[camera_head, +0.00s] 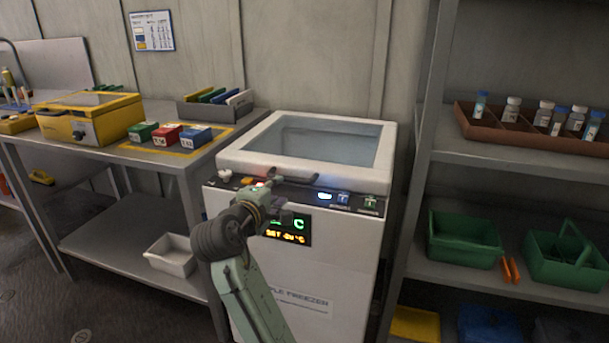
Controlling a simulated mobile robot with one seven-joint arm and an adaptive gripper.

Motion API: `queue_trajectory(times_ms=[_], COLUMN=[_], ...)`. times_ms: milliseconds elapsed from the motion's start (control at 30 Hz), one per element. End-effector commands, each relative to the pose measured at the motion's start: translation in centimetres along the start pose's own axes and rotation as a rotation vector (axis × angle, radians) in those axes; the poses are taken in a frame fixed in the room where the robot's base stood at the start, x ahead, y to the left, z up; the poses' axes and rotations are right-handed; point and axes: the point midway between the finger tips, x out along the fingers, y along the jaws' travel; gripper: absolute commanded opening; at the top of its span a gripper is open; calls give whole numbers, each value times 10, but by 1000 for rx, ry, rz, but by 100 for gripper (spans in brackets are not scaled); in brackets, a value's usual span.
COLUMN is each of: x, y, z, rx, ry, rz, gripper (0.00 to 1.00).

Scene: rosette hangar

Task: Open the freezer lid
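The white freezer (305,285) stands in the middle between a bench and a shelf rack. Its lid (235,158) has a glass window (325,138) and lies down on the body. A dark handle bar (290,178) shows at the lid's front edge. A control strip with lit labels and a display (290,232) with green and orange figures is on the front. My gripper (272,190) is at the front edge near the handle, and my arm hides part of the display. The fingers are small and partly hidden, so I cannot tell whether they touch the handle.
A metal bench (200,160) on the left carries a yellow box (90,118) and small green, red and blue boxes (168,136). A white bin (172,255) is on its lower shelf. The right rack holds a vial tray (480,128) and green baskets (465,240).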

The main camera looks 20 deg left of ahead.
Motion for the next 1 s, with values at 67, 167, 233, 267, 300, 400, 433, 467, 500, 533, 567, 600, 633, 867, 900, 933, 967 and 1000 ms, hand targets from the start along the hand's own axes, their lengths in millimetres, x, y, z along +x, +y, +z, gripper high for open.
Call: queue_trajectory(times_ms=[67,167,233,267,300,400,433,467,500,533,567,600,633,867,900,933,967,1000], x=[6,19,32,38,46,65,71,76,82,86,90,94,98,107,107,107,107,107], y=[-1,-1,0,0,0,0,0,0,0,0,0,0,0,-1,-1,-1,-1,-1], z=[2,2,3,2,2,2,1,2,2,2,2,1,1,1,1,1,1,1], rx=[-7,-6,-5,-5,-4,-5,-5,-4,-3,-3,-3,-3,-3,-1,-1,-1,-1,-1], ry=[-9,-8,-9,-9,-9,-6,-6,-5,-6,-5,-5,-4,-4,-2,-2,-2,-2,-2], rz=[-6,-7,-7,-6,-5,-6,-6,-5,-5,-4,-5,-3,-3,-3,-3,-3,-3,-3], gripper=[33,33,33,33,33,33,33,33,33,33,33,33,33,33,33,33,33,33])
